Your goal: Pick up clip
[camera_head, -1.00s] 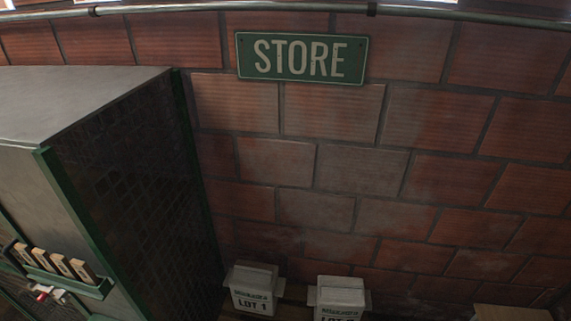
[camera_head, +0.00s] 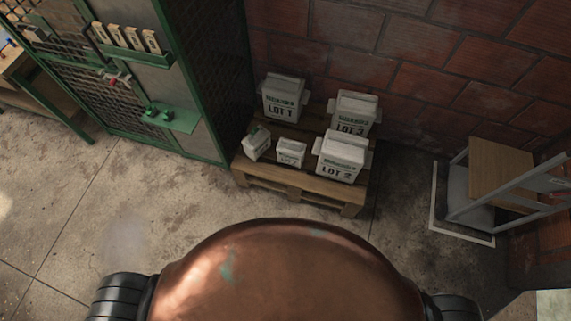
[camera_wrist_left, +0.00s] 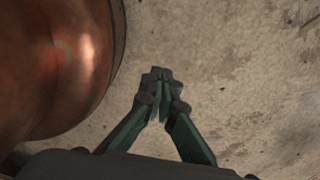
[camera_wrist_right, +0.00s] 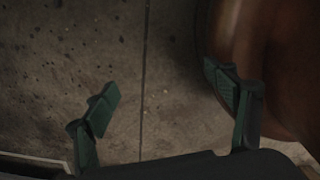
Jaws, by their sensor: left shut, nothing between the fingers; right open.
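No clip can be made out for certain. In the head view, small dark green pieces (camera_head: 158,113) sit on a green ledge (camera_head: 183,119) on the front of the mesh cage; they are too small to tell what they are. A small red and white piece (camera_head: 118,80) is at the cage door, above and left of the ledge. My left gripper (camera_wrist_left: 160,85) is shut and empty over bare floor in the left wrist view. My right gripper (camera_wrist_right: 165,88) is open and empty over the floor in the right wrist view. Neither gripper shows in the head view.
A wooden pallet (camera_head: 300,188) by the brick wall holds several white lot boxes, including LOT 2 (camera_head: 341,157). The green-framed cage (camera_head: 200,60) stands left of it, with a rack of wooden blocks (camera_head: 127,37). A chair (camera_head: 480,195) stands right. The floor (camera_head: 70,220) before the cage is clear.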

